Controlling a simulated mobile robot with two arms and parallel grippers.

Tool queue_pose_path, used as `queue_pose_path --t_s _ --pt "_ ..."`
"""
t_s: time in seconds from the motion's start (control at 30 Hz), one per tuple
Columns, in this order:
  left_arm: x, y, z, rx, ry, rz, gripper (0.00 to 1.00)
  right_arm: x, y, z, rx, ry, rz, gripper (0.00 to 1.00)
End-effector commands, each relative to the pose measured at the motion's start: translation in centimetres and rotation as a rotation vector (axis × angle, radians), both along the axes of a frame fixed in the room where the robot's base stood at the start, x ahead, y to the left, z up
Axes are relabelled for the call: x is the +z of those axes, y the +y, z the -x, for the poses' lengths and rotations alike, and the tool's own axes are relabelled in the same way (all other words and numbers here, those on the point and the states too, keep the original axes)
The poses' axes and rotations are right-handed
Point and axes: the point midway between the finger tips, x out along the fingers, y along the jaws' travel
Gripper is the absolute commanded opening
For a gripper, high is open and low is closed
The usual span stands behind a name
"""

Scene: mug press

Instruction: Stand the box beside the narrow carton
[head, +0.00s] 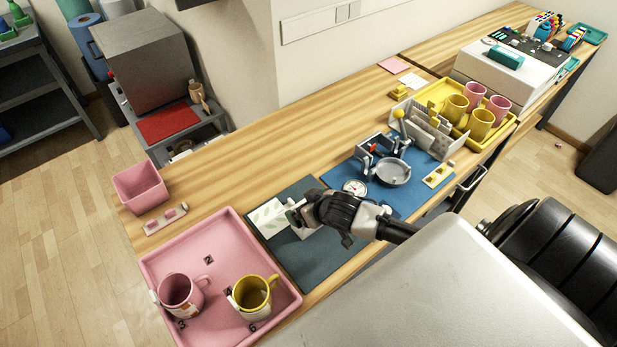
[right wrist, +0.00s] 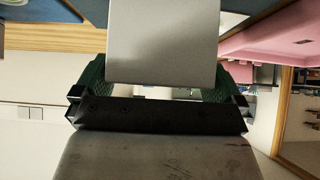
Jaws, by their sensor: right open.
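A white box with a green leaf print (head: 266,217) is on the dark grey mat (head: 318,262). A plain pale block face (right wrist: 162,40) fills the space between the green-padded fingers in the right wrist view. I cannot tell for sure whether it is the box or the narrow carton. My right gripper (head: 297,213) is at the right side of the leaf-print box, low over the mat. It is open, with its fingers on both sides of the pale block. The gripper and its wrist hide part of what stands there. My left gripper is not in view.
A pink tray (head: 215,328) with a pink mug (head: 180,293) and a yellow mug (head: 252,295) is left of the mat. A blue mat (head: 408,203) with a press (head: 392,170) and a round gauge (head: 355,188) is to the right. The mat's front part is clear.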

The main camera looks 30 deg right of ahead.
Motion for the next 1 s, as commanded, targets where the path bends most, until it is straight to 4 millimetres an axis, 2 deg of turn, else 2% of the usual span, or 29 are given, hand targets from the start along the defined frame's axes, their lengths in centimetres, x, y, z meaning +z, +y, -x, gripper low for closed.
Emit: queue_pose_path --t_s 0.07,0.4,0.77,0.87,1.0 --pt "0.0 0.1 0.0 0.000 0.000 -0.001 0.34 0.0 0.0 0.0 0.000 0.000 0.000 1.00" --pt "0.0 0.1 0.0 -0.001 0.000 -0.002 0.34 0.1 0.0 0.0 0.000 -0.002 0.000 0.50" --pt "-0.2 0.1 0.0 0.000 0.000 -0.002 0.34 0.9 0.0 -0.1 0.001 -0.005 -0.001 0.50" --pt "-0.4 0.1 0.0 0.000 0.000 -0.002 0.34 1.9 0.0 0.0 0.001 -0.005 0.000 0.50" --pt "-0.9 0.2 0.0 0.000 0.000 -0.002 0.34 4.4 -0.1 -0.1 0.001 -0.008 0.001 0.50"
